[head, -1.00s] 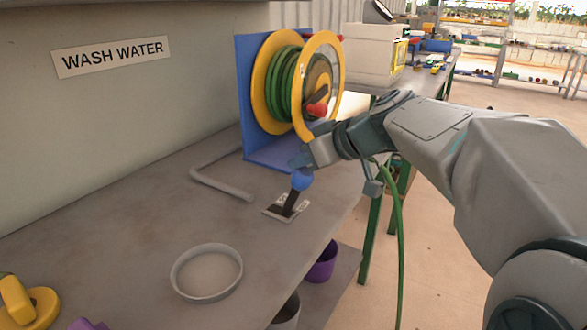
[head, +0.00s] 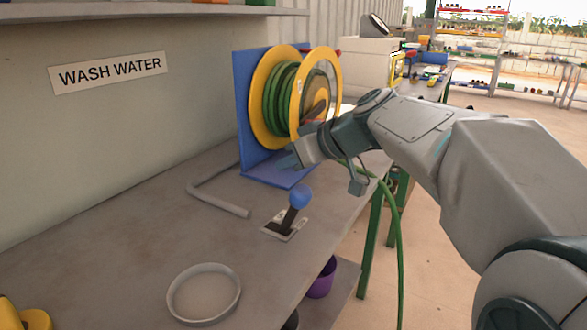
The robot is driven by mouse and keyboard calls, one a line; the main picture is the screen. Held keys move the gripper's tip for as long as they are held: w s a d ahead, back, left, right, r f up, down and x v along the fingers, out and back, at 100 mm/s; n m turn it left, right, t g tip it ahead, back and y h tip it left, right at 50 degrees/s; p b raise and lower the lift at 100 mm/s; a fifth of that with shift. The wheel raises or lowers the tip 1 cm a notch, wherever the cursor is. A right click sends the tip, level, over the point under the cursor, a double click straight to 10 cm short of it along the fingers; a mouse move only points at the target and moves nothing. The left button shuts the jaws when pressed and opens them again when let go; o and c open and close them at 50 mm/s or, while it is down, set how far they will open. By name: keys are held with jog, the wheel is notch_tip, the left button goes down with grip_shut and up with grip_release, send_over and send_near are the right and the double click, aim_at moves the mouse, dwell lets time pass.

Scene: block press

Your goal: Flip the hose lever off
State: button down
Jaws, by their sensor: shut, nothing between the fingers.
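The hose lever (head: 291,216) has a blue ball knob on a short dark stem. It rises from a small plate (head: 284,232) with light labels on the grey bench and leans up and slightly right in the head view; the labels are too small to read. My gripper (head: 288,161) is just above and behind the ball in the picture, with a small visible gap between them. Its fingers are shut with nothing held. The hose reel (head: 269,100) has yellow rims and green hose on a blue stand, and my gripper and wrist cover part of it.
A grey bent bar (head: 216,200) lies left of the lever. A grey ring-shaped dish (head: 204,293) and a yellow object (head: 22,314) are nearer the front. A WASH WATER sign (head: 109,73) is on the wall. A green hose (head: 399,235) hangs beyond the bench edge.

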jog(key=p+v, duration=0.1)
jog(key=v, duration=0.8)
jog(key=shift+s+r, duration=0.2)
jog(key=shift+r, duration=0.05)
jog(key=shift+d, duration=0.15)
jog(key=s+d+m+g+h+p, duration=0.2)
jog(key=s+m+h+p, duration=0.2)
jog(key=s+p, duration=0.4)
jog(key=s+d+m+g+h+p, duration=0.2)
jog(key=s+p, duration=0.7)
jog(key=p, duration=0.7)
jog(key=d+f+m+h, duration=0.1)
jog(key=m+h, duration=0.1)
jog(key=shift+m, duration=0.3)
jog(key=shift+r, duration=0.1)
